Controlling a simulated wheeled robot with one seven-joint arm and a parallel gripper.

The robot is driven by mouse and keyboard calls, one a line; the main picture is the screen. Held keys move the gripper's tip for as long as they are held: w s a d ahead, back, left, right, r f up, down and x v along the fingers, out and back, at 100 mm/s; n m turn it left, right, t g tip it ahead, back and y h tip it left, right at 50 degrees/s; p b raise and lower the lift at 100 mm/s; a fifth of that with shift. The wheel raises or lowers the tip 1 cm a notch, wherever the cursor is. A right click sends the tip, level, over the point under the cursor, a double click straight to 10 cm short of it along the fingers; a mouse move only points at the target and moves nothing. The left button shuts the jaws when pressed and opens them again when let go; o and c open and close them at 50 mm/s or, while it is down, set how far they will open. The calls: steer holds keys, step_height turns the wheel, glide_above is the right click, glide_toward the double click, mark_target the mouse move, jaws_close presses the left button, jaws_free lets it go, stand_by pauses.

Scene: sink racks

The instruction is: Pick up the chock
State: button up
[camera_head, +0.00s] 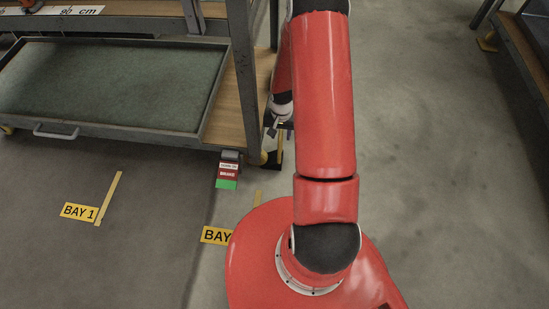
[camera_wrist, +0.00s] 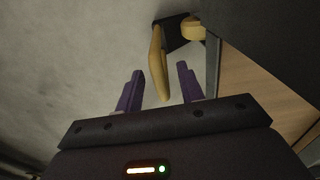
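The chock appears to be the black piece with a long yellow face (camera_wrist: 158,65) in the wrist view, standing on the floor against the rack's yellow caster wheel. In the head view its yellow and black side (camera_head: 280,146) shows low beside the rack's corner post, partly hidden by my arm. My gripper (camera_wrist: 160,69) is open, with its two purple fingers apart and nothing gripped. The chock's yellow face lies in line with the gap between the fingers; I cannot tell how far beyond the tips it is. In the head view my gripper (camera_head: 280,126) is small and partly hidden.
The rack's corner post (camera_head: 243,75) and wooden shelf (camera_wrist: 255,85) are close on the right of my gripper in the wrist view. A brake pedal (camera_head: 228,170) with red and green labels sits left of the chock. Floor on the right (camera_head: 440,170) is clear.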

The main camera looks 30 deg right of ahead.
steer(key=shift+f, duration=0.95)
jaws_close()
steer(key=shift+r, duration=0.1)
stand_by(0.6)
